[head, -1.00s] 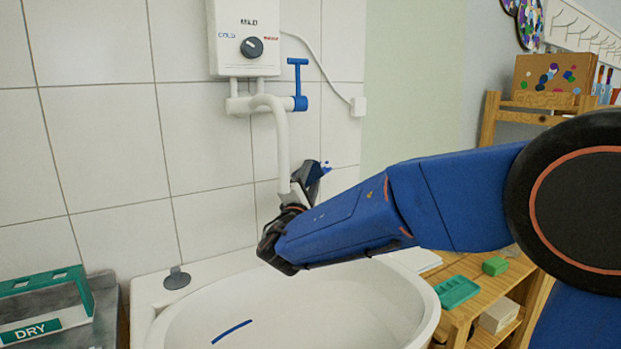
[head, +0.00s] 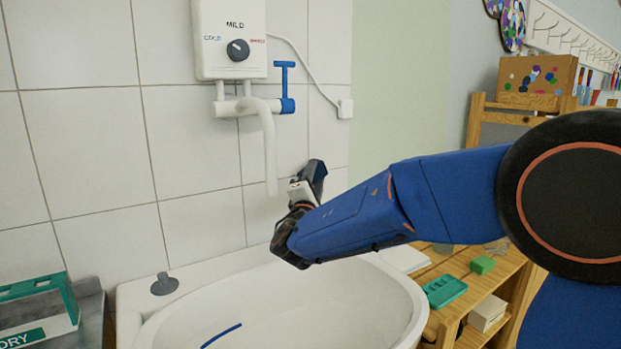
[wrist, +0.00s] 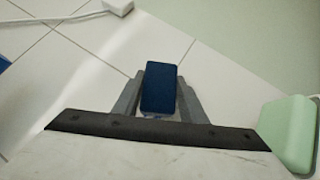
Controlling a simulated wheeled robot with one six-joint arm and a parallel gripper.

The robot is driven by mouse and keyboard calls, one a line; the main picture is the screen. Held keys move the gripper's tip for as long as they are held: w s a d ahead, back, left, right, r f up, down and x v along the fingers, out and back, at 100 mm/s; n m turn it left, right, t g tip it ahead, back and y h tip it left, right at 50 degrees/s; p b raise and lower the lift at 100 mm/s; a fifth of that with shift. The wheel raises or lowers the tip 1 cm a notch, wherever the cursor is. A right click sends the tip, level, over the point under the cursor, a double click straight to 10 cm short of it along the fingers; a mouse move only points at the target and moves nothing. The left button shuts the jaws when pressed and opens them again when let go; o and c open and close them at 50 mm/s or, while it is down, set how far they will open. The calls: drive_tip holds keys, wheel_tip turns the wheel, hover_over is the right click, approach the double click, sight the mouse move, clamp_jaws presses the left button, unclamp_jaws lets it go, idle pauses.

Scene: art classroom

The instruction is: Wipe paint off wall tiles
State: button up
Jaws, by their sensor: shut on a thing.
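White wall tiles (head: 95,140) fill the left and middle of the head view and also lie ahead in the wrist view (wrist: 60,85). My gripper (head: 309,182) is close to the tiles, right of the white spout. In the wrist view my gripper (wrist: 158,92) has both grey fingers shut on a dark blue block (wrist: 160,85), which could be a sponge or cloth pad. I cannot tell whether the block touches the wall. No clear paint shows on the visible tiles; the patch behind my gripper is hidden.
A water heater (head: 230,40) with a spout (head: 270,150) and blue lever (head: 287,85) is left of my gripper. A white basin (head: 290,310) with a blue streak is below. A wooden shelf (head: 495,285) stands right. A mint-green object (wrist: 290,135) is at the wrist view's right.

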sight(299, 175)
drive_tip(key=shift+w+d, duration=0.75)
drive_tip(key=shift+d, duration=0.35)
drive_tip(key=shift+w+d, duration=0.7)
drive_tip(key=shift+d, duration=0.35)
drive_tip(key=shift+s+a, duration=0.95)
drive_tip(key=shift+a, duration=0.55)
drive_tip(key=shift+s+a, duration=1)
drive_tip(key=shift+a, duration=0.5)
drive_tip(key=shift+s+a, duration=0.95)
drive_tip(key=shift+a, duration=0.55)
drive_tip(key=shift+s+r, duration=0.15)
drive_tip(key=shift+r, duration=0.2)
drive_tip(key=shift+w+d, duration=1)
drive_tip(key=shift+d, duration=0.5)
drive_tip(key=shift+w+d, duration=1.05)
drive_tip(key=shift+d, duration=0.4)
drive_tip(key=shift+w+d, duration=1)
drive_tip(key=shift+d, duration=0.5)
drive_tip(key=shift+s+a, duration=1)
drive_tip(key=shift+a, duration=0.5)
drive_tip(key=shift+s+a, duration=1)
drive_tip(key=shift+a, duration=0.45)
drive_tip(key=shift+s+a, duration=1)
drive_tip(key=shift+a, duration=0.5)
